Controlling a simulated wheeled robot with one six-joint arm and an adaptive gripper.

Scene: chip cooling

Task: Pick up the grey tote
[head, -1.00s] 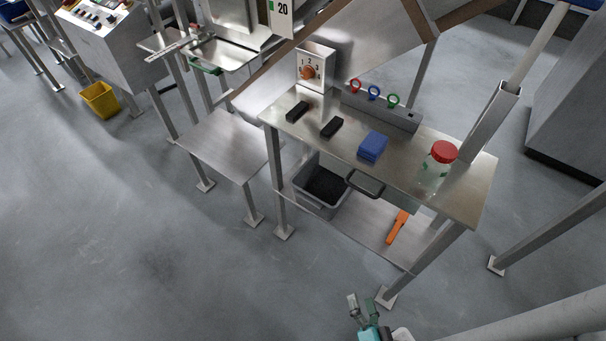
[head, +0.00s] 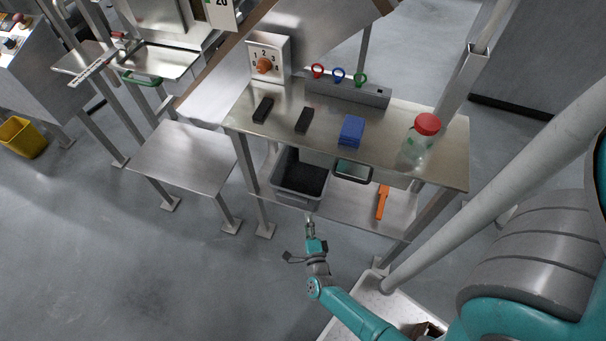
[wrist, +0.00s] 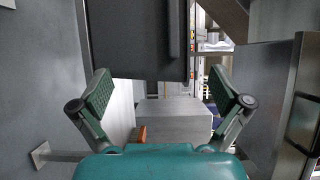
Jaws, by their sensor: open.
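The grey tote (head: 297,200) is an open bin with dark contents. It sits on the lower shelf of the steel bench, at the left end, partly under the bench top. My gripper (head: 310,220) is open and empty in front of the tote, near its front rim; whether they touch cannot be told from the head view. In the wrist view, the two green-padded fingers are spread wide. A dark grey body (wrist: 137,40), which looks like the tote, fills the top between them, not gripped.
The bench top (head: 260,140) holds black blocks, a blue stack (head: 351,131) and a red-lidded jar (head: 421,137). An orange tool (head: 382,202) lies on the shelf. A low steel table (head: 185,157) stands left. Floor in front is clear.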

